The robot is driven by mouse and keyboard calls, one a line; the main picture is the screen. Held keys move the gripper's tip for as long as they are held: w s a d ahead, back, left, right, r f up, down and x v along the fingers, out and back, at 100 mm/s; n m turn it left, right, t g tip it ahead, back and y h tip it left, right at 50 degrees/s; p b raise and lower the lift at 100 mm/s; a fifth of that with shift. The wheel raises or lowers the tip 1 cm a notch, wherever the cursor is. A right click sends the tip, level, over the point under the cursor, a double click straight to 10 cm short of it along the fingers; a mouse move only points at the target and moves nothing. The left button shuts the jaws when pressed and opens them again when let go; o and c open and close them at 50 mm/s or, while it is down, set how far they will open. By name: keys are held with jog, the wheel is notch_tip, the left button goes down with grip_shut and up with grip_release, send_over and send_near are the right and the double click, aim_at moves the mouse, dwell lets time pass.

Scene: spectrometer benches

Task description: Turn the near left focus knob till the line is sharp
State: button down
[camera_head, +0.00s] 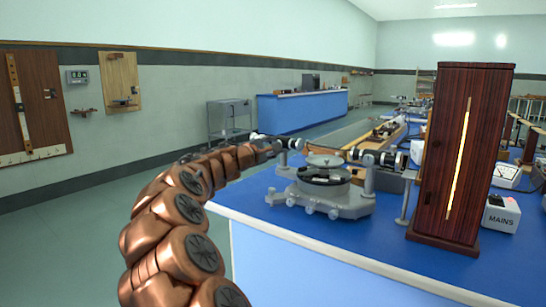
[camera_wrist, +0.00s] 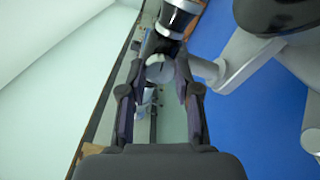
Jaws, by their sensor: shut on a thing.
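A grey spectrometer (camera_head: 322,188) stands on the near blue bench. A black and silver tube (camera_head: 286,142) on its left side shows again at the top of the wrist view (camera_wrist: 178,18). Under that tube, a small grey knob (camera_wrist: 160,70) sits between my gripper's fingers (camera_wrist: 162,58), and the gripper is shut on it. In the head view my gripper (camera_head: 262,146) is at the tube's left end; there the knob is hidden. Any mark on the knob is too small to read. No view through an eyepiece shows.
A tall dark wooden cabinet (camera_head: 434,150) with a glowing upright slit stands right of the spectrometer, beside a white MAINS box (camera_head: 501,213). A wire trolley (camera_head: 229,118) and a far blue bench (camera_head: 300,112) stand behind. The floor left of the near bench is clear.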

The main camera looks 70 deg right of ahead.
jog(key=shift+w+m+b, duration=0.1)
jog(key=shift+m+b, duration=0.4)
jog(key=c, duration=0.8)
grip_release()
jog(key=v, duration=1.2)
